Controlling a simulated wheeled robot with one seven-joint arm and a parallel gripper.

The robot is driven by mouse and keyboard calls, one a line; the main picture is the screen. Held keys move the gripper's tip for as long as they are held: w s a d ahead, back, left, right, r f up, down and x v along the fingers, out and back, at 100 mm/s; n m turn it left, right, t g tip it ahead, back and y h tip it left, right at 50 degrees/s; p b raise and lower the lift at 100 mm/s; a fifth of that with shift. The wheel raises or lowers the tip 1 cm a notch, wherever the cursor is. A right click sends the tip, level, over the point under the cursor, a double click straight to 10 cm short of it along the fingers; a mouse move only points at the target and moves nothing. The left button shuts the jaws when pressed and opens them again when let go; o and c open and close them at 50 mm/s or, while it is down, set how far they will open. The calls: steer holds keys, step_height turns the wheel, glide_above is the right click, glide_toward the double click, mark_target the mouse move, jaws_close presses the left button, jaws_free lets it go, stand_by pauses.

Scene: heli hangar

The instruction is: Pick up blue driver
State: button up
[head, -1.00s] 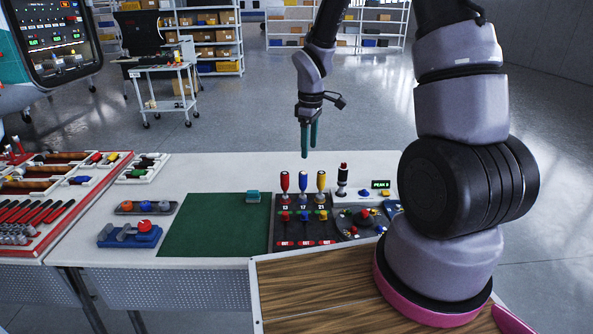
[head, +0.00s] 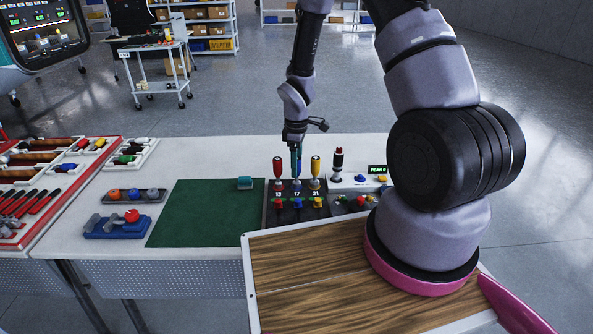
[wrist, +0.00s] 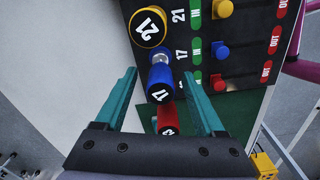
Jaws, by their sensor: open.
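The blue driver stands upright in the dark holder (head: 310,211), in the middle slot marked 17, between the red driver (head: 278,170) and the yellow driver (head: 315,169). In the head view my gripper (head: 296,172) points down at the blue driver and mostly hides it. In the wrist view the blue driver (wrist: 160,78) lies between my two teal fingers (wrist: 163,95), which are open and apart, with gaps on both sides. The yellow driver (wrist: 149,27) is just beyond it and the red driver (wrist: 168,118) is on the near side, partly hidden.
A green mat (head: 205,215) with a teal block (head: 245,183) lies left of the holder. A black and red joystick (head: 337,162) stands to the right. A tray of coloured knobs (head: 134,195) and a red tool rack (head: 45,215) are farther left.

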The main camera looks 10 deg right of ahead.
step_height(320, 180, down, 2)
steer(key=shift+f, duration=0.1)
jaws_close()
